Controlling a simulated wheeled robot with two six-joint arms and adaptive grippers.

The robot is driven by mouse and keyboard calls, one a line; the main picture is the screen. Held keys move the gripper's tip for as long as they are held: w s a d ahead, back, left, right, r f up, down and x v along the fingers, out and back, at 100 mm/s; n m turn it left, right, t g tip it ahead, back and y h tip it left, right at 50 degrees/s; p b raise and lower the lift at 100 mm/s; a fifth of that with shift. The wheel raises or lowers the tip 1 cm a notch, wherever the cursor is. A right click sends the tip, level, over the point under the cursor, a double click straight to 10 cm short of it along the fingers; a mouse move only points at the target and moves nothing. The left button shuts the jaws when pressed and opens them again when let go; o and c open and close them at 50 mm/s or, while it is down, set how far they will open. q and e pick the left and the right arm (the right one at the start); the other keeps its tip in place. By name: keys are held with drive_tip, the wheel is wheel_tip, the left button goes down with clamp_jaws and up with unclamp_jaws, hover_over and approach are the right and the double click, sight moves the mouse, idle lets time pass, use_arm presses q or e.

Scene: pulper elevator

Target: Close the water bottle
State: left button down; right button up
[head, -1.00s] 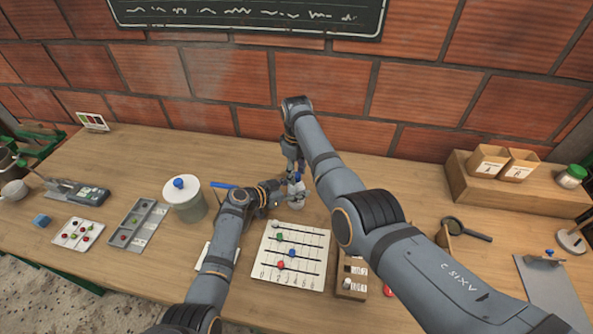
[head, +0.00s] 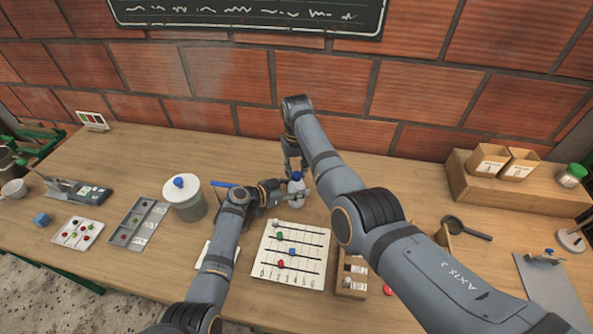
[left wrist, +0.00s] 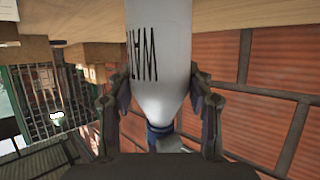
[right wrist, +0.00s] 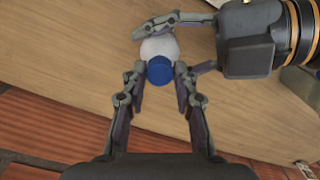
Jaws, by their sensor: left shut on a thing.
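The water bottle (head: 297,192) is white with a blue cap (head: 297,175) at its top. It stands upright near the middle of the table. The left wrist view shows its white body (left wrist: 160,45) with dark lettering. My left gripper (head: 276,196) is shut on the bottle's side; its fingers (left wrist: 160,88) flank the body in the left wrist view. How tightly the cap sits cannot be told.
A white board with coloured beads (head: 290,283) lies in front of the bottle. A lidded pot (head: 184,208) stands to the left, near a blue pen (head: 223,185). A small wooden box (head: 352,287) is at front right. The table right of my right arm has free room.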

sight(290, 188)
drive_tip(key=o, duration=0.4)
drive_tip(key=shift+c, duration=0.2)
use_arm(q)
drive_tip(key=shift+c, duration=2.3)
unclamp_jaws()
use_arm(e)
wheel_tip(290, 188, up, 12)
use_arm(q)
drive_tip(key=v, duration=0.7)
drive_tip(key=shift+a, duration=0.1)
drive_tip(key=shift+s+a, duration=0.1)
